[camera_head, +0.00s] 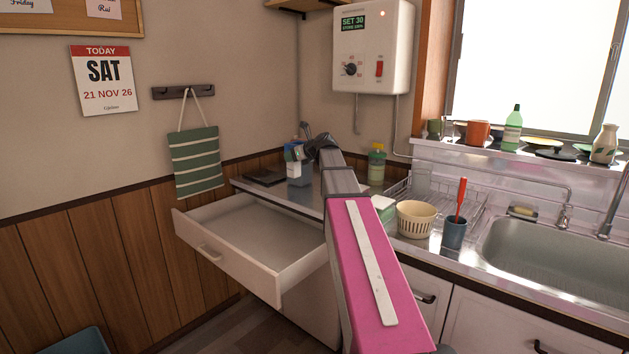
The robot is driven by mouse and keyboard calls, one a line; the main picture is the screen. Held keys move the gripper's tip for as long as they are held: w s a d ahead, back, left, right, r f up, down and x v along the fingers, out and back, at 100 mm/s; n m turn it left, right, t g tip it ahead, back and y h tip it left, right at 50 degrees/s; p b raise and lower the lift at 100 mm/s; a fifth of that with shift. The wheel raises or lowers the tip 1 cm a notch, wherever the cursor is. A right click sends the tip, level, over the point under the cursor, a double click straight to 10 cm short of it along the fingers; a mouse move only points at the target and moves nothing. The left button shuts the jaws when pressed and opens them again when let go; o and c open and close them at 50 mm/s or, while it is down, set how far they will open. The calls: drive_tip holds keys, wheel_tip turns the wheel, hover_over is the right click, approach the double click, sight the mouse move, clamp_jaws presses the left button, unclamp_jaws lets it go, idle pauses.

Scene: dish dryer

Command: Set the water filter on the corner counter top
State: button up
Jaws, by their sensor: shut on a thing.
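The water filter (294,170), small in the picture, has a white middle, a blue part at its upper left and a grey-blue lower part. It is at the corner counter top (265,192), behind the open drawer. My gripper (300,152) is at the filter's upper right side and shut on it. The fingers are small and partly hidden by my own wrist. I cannot tell whether the filter's base touches the counter or is just above it. It looks about upright.
A drawer (245,238) stands open below the corner counter. A dark flat item (266,177) lies left of the filter. A yellow-capped bottle (377,165), dish rack (470,205), cream basket (416,218) and blue cup (454,233) stand to the right, near the sink (560,255).

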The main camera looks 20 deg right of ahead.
drive_tip(key=shift+s+d+f, duration=0.2)
drive_tip(key=shift+d+f, duration=5.1)
drive_tip(key=shift+d, duration=0.15)
drive_tip(key=o, duration=1)
drive_tip(key=shift+f, duration=0.1)
drive_tip(key=shift+c, duration=0.2)
drive_tip(key=v, duration=1.2)
